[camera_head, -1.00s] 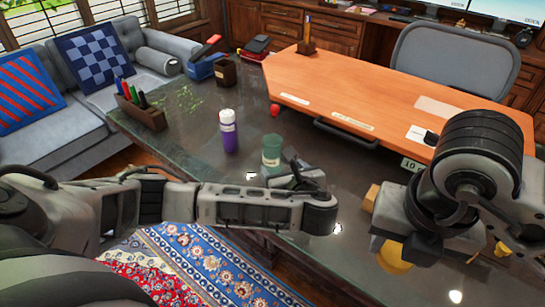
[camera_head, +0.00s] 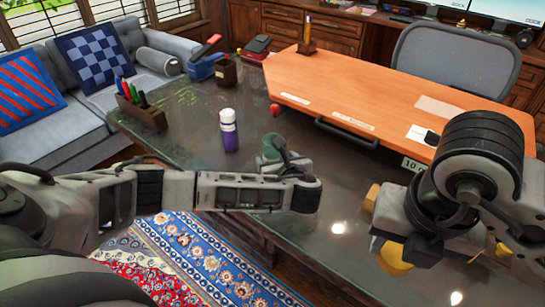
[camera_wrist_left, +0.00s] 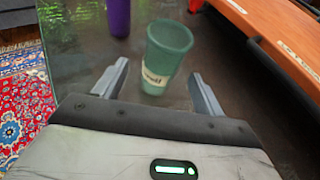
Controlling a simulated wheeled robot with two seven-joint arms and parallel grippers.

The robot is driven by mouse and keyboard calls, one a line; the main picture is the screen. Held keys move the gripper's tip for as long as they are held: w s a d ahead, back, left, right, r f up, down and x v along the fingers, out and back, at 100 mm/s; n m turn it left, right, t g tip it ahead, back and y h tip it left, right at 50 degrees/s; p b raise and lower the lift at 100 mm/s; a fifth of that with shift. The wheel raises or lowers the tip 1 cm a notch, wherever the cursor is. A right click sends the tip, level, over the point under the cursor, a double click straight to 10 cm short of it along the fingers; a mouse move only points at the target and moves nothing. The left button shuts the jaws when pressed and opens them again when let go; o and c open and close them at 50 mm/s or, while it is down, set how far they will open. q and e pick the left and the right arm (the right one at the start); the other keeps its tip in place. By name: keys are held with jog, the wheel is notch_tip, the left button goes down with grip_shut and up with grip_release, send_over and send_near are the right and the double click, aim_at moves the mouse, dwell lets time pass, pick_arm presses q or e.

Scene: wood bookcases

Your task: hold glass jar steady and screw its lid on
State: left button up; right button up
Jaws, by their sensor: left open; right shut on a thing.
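The green glass jar (camera_head: 271,142) stands upright on the dark glass tabletop, its lower part hidden by my left gripper (camera_head: 284,155) in the head view. In the left wrist view the jar (camera_wrist_left: 168,50) has an open top and a pale label. My open left gripper (camera_wrist_left: 158,85) has one finger to each side of the jar's lower part, with visible gaps. My right gripper (camera_head: 405,250) is shut on a round yellow thing (camera_head: 393,262), which looks like the lid, to the right of the jar. The right fingers are partly hidden by the wrist.
A purple bottle with a white cap (camera_head: 229,131) stands left of the jar and also shows in the left wrist view (camera_wrist_left: 118,15). A small red ball (camera_head: 275,110) lies behind the jar. The raised orange desktop (camera_head: 370,95) bounds the space at the back right.

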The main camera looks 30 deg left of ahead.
aim_at(275, 157)
pick_arm(q)
jog(key=shift+x, duration=2.6)
jog(key=c, duration=1.1)
